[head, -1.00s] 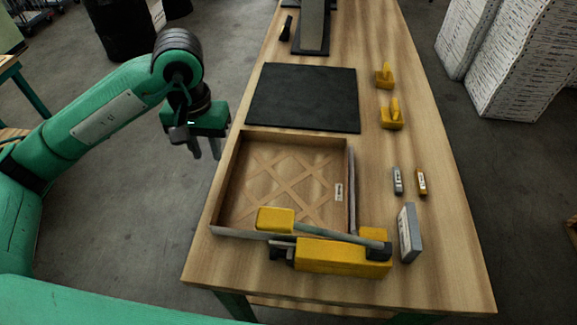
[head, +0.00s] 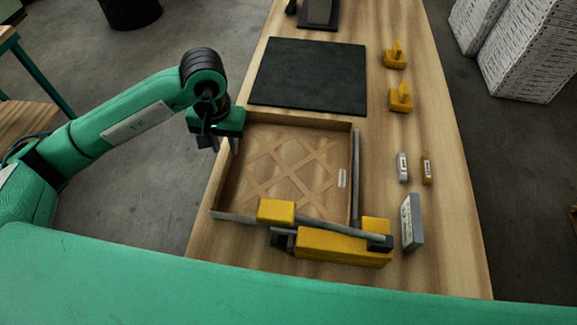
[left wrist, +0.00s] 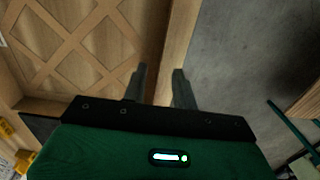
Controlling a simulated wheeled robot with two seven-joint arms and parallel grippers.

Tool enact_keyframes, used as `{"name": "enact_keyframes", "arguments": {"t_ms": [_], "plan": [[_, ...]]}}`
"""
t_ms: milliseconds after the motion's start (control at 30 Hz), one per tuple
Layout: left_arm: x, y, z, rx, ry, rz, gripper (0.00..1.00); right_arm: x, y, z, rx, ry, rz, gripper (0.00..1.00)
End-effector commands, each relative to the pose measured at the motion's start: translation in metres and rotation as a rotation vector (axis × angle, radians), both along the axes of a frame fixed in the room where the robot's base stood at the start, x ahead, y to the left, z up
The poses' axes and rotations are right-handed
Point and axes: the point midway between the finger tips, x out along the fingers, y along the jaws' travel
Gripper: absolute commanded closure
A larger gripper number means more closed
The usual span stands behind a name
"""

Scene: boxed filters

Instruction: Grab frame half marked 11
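A shallow wooden frame half (head: 221,185) with crossed lattice strips lies on the workbench. A small white label (head: 342,178) sits at its right side; I cannot read its mark. My left gripper (head: 218,146) is at the upper part of the frame's left wall. In the left wrist view the left gripper (left wrist: 160,85) is open, with one finger on each side of the frame wall (left wrist: 177,45). I cannot tell whether the fingers touch it. My right gripper is not in view.
A yellow tool with a grey bar (head: 330,245) lies along the frame's near edge. A grey block (head: 411,222), two small labelled pieces and two yellow holders stand to the right. A black mat (head: 308,75) lies behind on the workbench (head: 455,240).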

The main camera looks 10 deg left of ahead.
Motion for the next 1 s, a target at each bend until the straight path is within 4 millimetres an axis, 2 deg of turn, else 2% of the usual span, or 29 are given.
{"name": "enact_keyframes", "arguments": {"t_ms": [167, 300, 500, 767, 800, 933, 1000], "plan": [[0.001, 0.000, -0.011, 0.001, 0.005, 0.000, 0.72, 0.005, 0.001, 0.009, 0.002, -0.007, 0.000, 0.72], [0.003, 0.001, -0.027, 0.001, 0.006, 0.001, 0.72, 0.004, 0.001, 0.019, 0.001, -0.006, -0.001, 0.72], [0.004, 0.000, -0.049, -0.001, 0.002, 0.000, 0.72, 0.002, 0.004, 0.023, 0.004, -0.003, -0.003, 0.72], [0.005, 0.001, -0.053, 0.000, 0.000, 0.000, 0.72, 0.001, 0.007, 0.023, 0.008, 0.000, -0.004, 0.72], [0.005, 0.001, -0.053, 0.000, 0.000, 0.000, 0.74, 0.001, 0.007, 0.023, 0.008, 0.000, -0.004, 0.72], [0.005, 0.001, -0.052, 0.000, 0.000, 0.000, 0.99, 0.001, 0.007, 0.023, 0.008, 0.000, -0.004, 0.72], [0.005, 0.001, -0.052, 0.000, 0.000, 0.000, 1.00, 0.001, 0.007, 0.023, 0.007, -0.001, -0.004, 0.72]]}}
